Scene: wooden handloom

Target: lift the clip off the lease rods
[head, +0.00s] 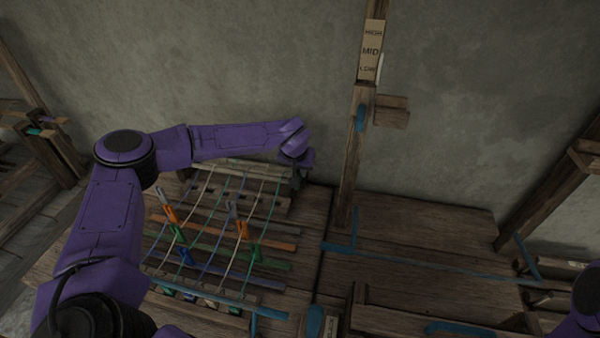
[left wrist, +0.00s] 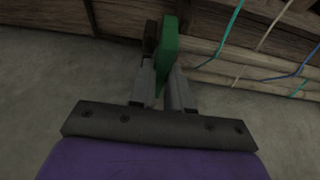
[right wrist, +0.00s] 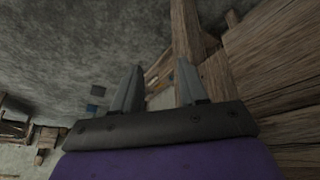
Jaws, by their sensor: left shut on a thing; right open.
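My left gripper (head: 296,168) is at the back right corner of the loom's warp frame. In the left wrist view its fingers (left wrist: 165,88) are shut on a flat green piece (left wrist: 168,48) beside a dark wooden part; I cannot tell whether it is a clip. Two rods lie across the coloured threads, an orange-brown one (head: 275,244) and a green one (head: 273,263). Clips show among the threads: an orange and grey one (head: 168,212), an orange and blue one (head: 241,226), a green one (head: 178,234), and a blue one (head: 185,257). My right gripper (right wrist: 155,88) is open and empty.
A wooden post (head: 350,160) with a HIGH, MID, LOW label (head: 371,52) rises right of the threads. The wooden deck (head: 420,235) right of it is mostly clear, with blue strips. A wall stands close behind.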

